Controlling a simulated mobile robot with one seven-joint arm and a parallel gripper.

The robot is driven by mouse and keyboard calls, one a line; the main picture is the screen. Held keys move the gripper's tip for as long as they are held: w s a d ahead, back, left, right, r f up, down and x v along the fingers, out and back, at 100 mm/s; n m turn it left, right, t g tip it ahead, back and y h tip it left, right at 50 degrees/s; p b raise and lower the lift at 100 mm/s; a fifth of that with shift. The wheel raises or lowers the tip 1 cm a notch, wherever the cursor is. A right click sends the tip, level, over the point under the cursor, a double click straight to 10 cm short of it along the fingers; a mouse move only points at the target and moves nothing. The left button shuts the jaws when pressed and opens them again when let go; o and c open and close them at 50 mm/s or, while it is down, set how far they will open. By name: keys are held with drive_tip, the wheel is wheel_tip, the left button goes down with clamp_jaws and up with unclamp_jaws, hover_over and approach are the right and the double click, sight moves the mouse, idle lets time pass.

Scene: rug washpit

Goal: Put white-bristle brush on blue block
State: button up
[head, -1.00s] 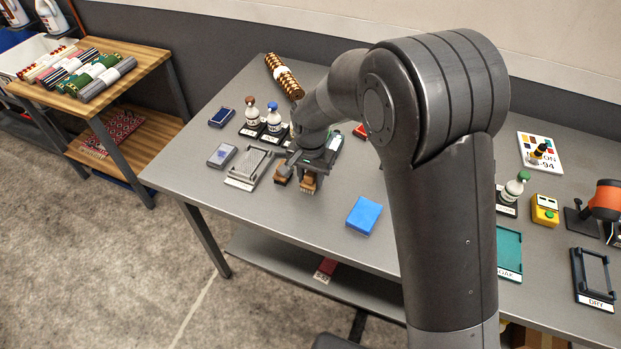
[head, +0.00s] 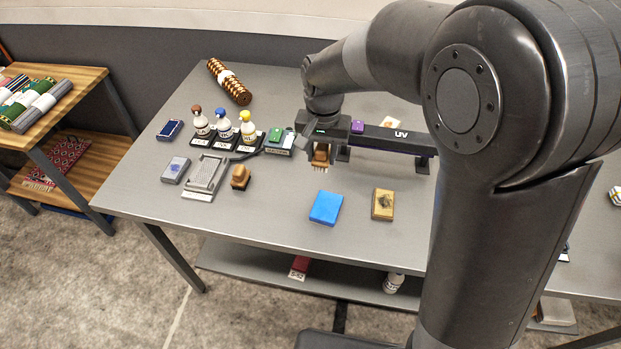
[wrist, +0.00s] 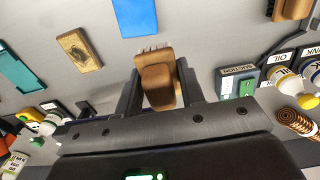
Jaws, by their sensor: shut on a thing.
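The white-bristle brush (head: 320,156) has a brown wooden body and pale bristles. My gripper (head: 321,150) is shut on it and holds it above the table, behind the blue block. In the wrist view the brush (wrist: 157,80) sits between the two fingers of my gripper (wrist: 160,88), bristles toward the blue block. The blue block (head: 326,207) lies flat on the table near the front edge, with nothing on it. It also shows at the top of the wrist view (wrist: 135,17), apart from the brush.
Another brown brush (head: 241,178) stands on the table at left, beside a grey ribbed tray (head: 204,174). A tan patterned block (head: 383,204) lies right of the blue block. Several bottles (head: 224,124) stand behind. A dark UV bar (head: 385,137) stands behind my gripper.

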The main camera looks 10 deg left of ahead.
drive_tip(key=s+d+r, duration=0.1)
drive_tip(key=s+d, duration=0.2)
drive_tip(key=d, duration=0.4)
drive_tip(key=s+d+r, duration=0.2)
drive_tip(key=s+d, duration=0.1)
drive_tip(key=d, duration=0.3)
hover_over(327, 206)
wheel_tip(327, 206, down, 7)
drive_tip(key=shift+f, duration=2.2)
drive_tip(key=shift+f, duration=0.15)
drive_tip(key=o, duration=1)
